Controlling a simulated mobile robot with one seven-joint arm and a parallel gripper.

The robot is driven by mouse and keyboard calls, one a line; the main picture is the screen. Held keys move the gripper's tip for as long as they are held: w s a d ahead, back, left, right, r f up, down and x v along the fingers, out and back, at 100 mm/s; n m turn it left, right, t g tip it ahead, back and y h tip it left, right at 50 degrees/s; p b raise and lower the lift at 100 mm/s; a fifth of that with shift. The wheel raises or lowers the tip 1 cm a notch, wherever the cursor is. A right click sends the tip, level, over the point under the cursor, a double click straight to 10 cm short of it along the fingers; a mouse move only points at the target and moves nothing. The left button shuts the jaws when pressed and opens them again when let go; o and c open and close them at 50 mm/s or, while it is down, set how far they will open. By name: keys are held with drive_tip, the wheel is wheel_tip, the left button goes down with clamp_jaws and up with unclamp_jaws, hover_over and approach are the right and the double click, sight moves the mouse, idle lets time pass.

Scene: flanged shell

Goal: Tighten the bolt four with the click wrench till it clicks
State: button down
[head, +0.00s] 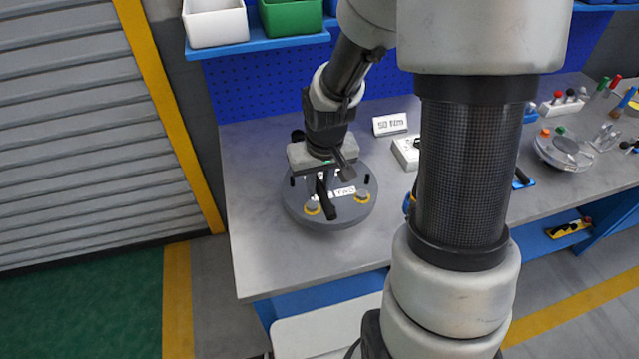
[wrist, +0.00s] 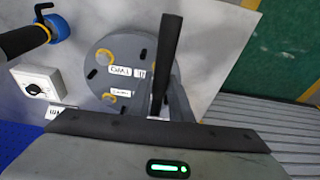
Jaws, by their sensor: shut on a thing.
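The flanged shell (head: 345,213) is a round grey disc lying on the bench, with white labels and short black pegs on top. Two bolts with yellow rings show on its near side in the head view, at left (head: 312,208) and right (head: 362,196). I cannot tell which is bolt four. My gripper (head: 323,183) is over the disc, pointing down, shut on the click wrench, whose black handle (head: 327,204) slants toward the near rim. In the wrist view the handle (wrist: 166,55) rises from between the fingers. The wrench's working end is hidden.
A sign reading 50 Nm (head: 390,124) and a white box with a knob (wrist: 38,84) stand beside the disc. A blue-and-black tool (wrist: 57,27) lies nearby. The bench left of the disc is clear.

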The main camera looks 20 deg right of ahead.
drive_tip(key=shift+w, duration=0.1)
drive_tip(key=shift+s+b+x, duration=0.25)
drive_tip(key=shift+b+x, duration=0.95)
drive_tip(key=shift+x, duration=0.05)
drive_tip(key=shift+s+b+x, duration=0.25)
drive_tip(key=shift+b+x, duration=0.9)
drive_tip(key=shift+x, duration=0.1)
drive_tip(key=shift+s+b+x, duration=0.15)
drive_tip(key=shift+b+x, duration=0.55)
drive_tip(key=shift+s+b+x, duration=0.15)
drive_tip(key=shift+b+x, duration=0.5)
drive_tip(key=shift+x, duration=0.05)
drive_tip(key=shift+a+f, duration=0.1)
drive_tip(key=shift+a+f+b, duration=0.1)
drive_tip(key=shift+a+b, duration=0.2)
drive_tip(key=shift+b, duration=0.1)
drive_tip(key=w+a+m+h+b, duration=0.1)
drive_tip(key=a+m+b, duration=0.3)
drive_tip(key=a, duration=0.3)
drive_tip(key=shift+w+a+m+b, duration=0.3)
drive_tip(key=shift+a+m+b, duration=0.1)
drive_tip(key=shift+m, duration=0.5)
drive_tip(key=shift+f, duration=0.1)
